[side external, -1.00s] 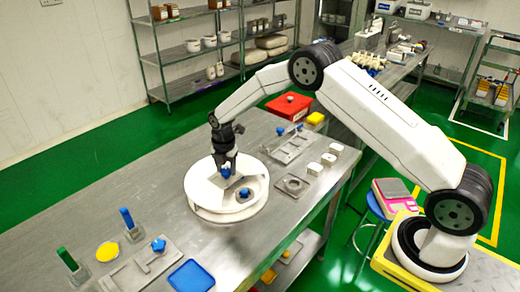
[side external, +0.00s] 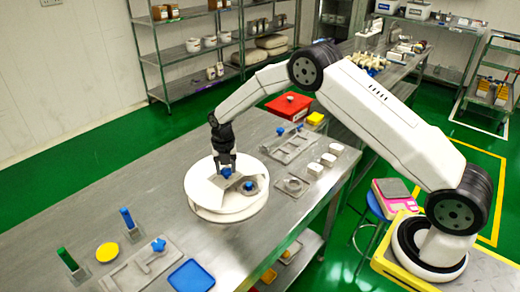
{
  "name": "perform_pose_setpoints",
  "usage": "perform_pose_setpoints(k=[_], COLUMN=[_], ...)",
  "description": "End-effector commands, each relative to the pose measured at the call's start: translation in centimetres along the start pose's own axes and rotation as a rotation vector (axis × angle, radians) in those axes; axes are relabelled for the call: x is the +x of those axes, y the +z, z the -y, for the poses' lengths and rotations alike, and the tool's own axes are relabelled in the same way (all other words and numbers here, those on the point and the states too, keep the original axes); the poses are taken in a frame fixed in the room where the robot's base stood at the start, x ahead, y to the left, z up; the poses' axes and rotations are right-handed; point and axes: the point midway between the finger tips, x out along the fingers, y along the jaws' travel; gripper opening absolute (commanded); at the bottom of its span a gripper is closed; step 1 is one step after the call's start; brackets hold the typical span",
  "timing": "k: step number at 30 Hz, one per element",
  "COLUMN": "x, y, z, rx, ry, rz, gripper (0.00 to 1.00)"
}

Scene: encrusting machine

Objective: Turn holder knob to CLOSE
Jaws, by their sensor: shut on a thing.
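A round white machine (side external: 206,203) stands on the steel table. My gripper (side external: 226,167) points down over its upper part, with its fingers around a blue knob (side external: 227,173). It is shut on this knob, and the fingers partly cover it. A second blue knob (side external: 249,186) sits to the lower right, at a grey round part in the machine's opening, apart from my gripper. I cannot read any OPEN or CLOSE marking at this size.
Metal fixtures and small white blocks (side external: 315,169) lie right of the machine. A red box (side external: 288,105) is behind. At front left are a yellow disc (side external: 107,252), a blue tray (side external: 191,277) and a fixture with a blue knob (side external: 158,244).

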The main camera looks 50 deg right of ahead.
Motion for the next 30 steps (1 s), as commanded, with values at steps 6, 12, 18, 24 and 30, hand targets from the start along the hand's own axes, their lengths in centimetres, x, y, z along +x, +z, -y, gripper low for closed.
perform_pose_setpoints(k=[6, 12, 18, 24, 30], x=[-0.25, -0.25, -0.25, -0.25, -0.25], y=[0.05, 0.05, 0.05, 0.05, 0.05], z=[-0.18, -0.19, -0.21, -0.21, -0.22], rx=[-0.11, -0.21, -0.306, -0.382, -0.43], ry=[0.003, 0.003, 0.003, 0.003, 0.002], rz=[0.003, 0.003, 0.003, 0.003, 0.003], gripper=[0.0, 0.0, 0.0, 0.0, 0.0])
